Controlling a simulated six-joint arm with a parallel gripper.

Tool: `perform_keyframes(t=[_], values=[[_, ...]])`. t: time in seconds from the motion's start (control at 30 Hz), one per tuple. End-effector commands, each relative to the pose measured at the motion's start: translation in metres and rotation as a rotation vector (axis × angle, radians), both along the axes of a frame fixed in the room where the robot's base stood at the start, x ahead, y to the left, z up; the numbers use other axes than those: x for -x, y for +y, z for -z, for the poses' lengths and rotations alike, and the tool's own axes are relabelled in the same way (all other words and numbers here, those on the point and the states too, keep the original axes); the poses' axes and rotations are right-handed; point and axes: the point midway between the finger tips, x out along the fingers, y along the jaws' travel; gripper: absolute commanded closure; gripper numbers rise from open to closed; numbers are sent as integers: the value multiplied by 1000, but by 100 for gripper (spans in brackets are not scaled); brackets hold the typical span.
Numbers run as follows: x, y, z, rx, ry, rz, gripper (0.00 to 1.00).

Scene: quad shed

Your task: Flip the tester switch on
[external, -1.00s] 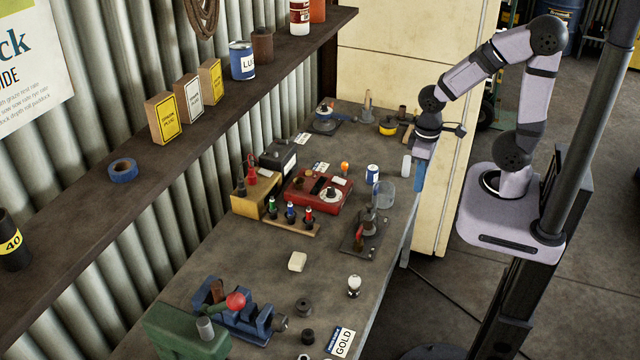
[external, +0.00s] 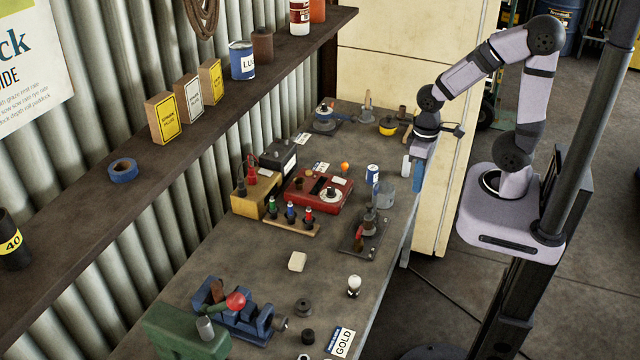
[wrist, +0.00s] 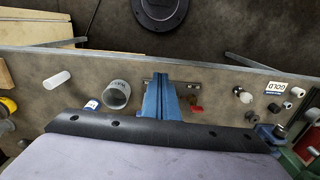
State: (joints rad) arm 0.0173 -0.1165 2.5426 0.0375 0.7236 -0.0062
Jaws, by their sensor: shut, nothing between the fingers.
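My gripper (external: 419,184) is blue, shut and empty, pointing down near the bench's right edge, beside a grey cup. It also shows in the wrist view (wrist: 158,84), in front of a dark fixture there. A red box (external: 332,203) with a white dial and dark parts sits mid-bench, apart from my gripper; it may be the tester. A dark-based fixture (external: 350,244) with a red handle stands near the right edge; its red part shows in the wrist view (wrist: 196,109). I cannot tell which part is the tester switch, or its position.
The grey cup (external: 384,196) and a blue-and-white can (external: 372,174) stand near my gripper. A wooden rack (external: 292,227) holds several coloured bottles. A yellow box (external: 243,205) is behind it. A vise (external: 245,318) is at the front left.

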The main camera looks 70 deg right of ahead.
Motion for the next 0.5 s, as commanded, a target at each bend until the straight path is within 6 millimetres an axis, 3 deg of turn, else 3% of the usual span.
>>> perform_keyframes(t=[0.27,0.5], values=[[-33,9,13,-177,41,310,100],[-102,2,22,-441,44,725,100]])
